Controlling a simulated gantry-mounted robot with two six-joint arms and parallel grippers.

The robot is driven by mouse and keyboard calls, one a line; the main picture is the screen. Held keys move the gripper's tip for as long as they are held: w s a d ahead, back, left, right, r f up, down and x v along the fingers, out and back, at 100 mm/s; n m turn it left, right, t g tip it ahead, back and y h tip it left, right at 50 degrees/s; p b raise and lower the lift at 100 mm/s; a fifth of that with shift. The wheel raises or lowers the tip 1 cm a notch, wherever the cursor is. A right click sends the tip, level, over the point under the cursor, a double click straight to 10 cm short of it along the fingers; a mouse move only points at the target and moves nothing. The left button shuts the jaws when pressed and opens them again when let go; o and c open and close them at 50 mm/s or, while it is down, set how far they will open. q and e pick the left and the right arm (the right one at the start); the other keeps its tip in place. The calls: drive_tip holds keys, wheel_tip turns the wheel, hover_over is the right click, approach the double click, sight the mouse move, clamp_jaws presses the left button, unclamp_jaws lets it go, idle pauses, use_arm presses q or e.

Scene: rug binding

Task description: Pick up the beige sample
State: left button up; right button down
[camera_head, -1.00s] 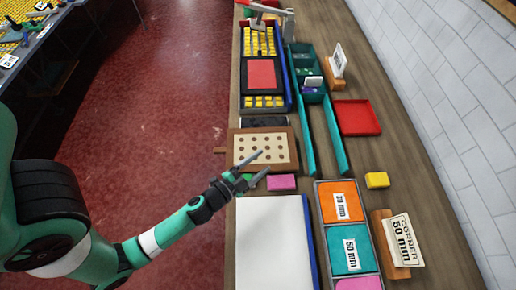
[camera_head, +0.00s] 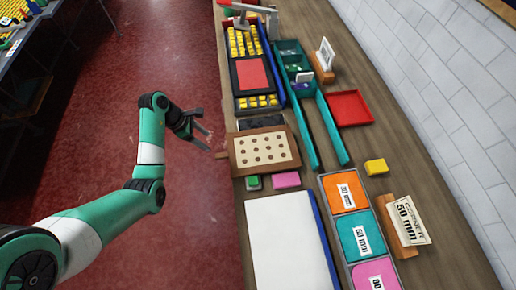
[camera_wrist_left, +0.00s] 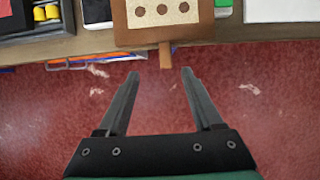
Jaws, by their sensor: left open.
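The beige sample (camera_head: 264,149) is a beige panel with rows of dark holes, set on a brown board that lies on the bench. The board's short handle (camera_head: 221,155) sticks out past the bench's left edge. My left gripper (camera_head: 203,130) is open and empty, out over the red floor to the left of the handle. In the left wrist view the open fingers (camera_wrist_left: 160,73) point at the handle (camera_wrist_left: 165,55), which lies just beyond the tips and roughly between them. The beige face (camera_wrist_left: 162,12) is partly cut off there. My right gripper is not in view.
A dark block (camera_head: 262,123) lies behind the board. Green (camera_head: 254,182) and pink (camera_head: 286,179) blocks and a white sheet (camera_head: 288,240) lie in front. A teal channel (camera_head: 334,130) stands to the right. The floor (camera_head: 110,150) left of the bench is open.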

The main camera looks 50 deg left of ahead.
use_arm(q)
drive_tip(key=b, duration=0.1)
hover_over(224, 155)
drive_tip(key=s+a, duration=0.2)
wheel_tip(224, 155, down, 6)
drive_tip(key=shift+f, duration=0.1)
drive_tip(key=x, duration=0.1)
drive_tip(key=b+x, duration=0.1)
drive_tip(key=x, duration=0.3)
drive_tip(key=shift+s+d+f+b, duration=0.1)
drive_tip(key=shift+s+d+b, duration=0.05)
drive_tip(key=shift+d+b, duration=0.25)
drive_tip(key=shift+a, duration=0.1)
clamp_jaws()
